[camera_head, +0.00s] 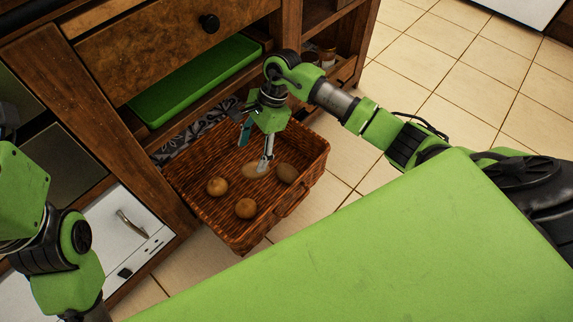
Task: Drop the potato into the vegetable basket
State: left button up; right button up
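The brown wicker vegetable basket (205,222) is pulled out from the shelving, in the middle of the view. Several potatoes lie in it: one at the left (217,187), one nearer the front (245,208), one at the right (287,173) and a paler one (254,171) beneath my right gripper. My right gripper (254,156) reaches down into the basket. Its fingers look apart, with nothing held between them. One fingertip overlaps the pale potato in the picture; I cannot tell whether they touch. My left arm shows at the left edge, but its gripper is out of view.
A green tray (190,85) sits on the shelf behind the basket, under a wooden drawer (160,45) with a black knob. A patterned cloth (190,138) shows at the basket's back left. A white cabinet front (125,235) stands at left. Tiled floor (450,90) is clear at right.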

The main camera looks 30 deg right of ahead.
jog(key=v, duration=1.2)
jog(key=shift+a+r, duration=0.1)
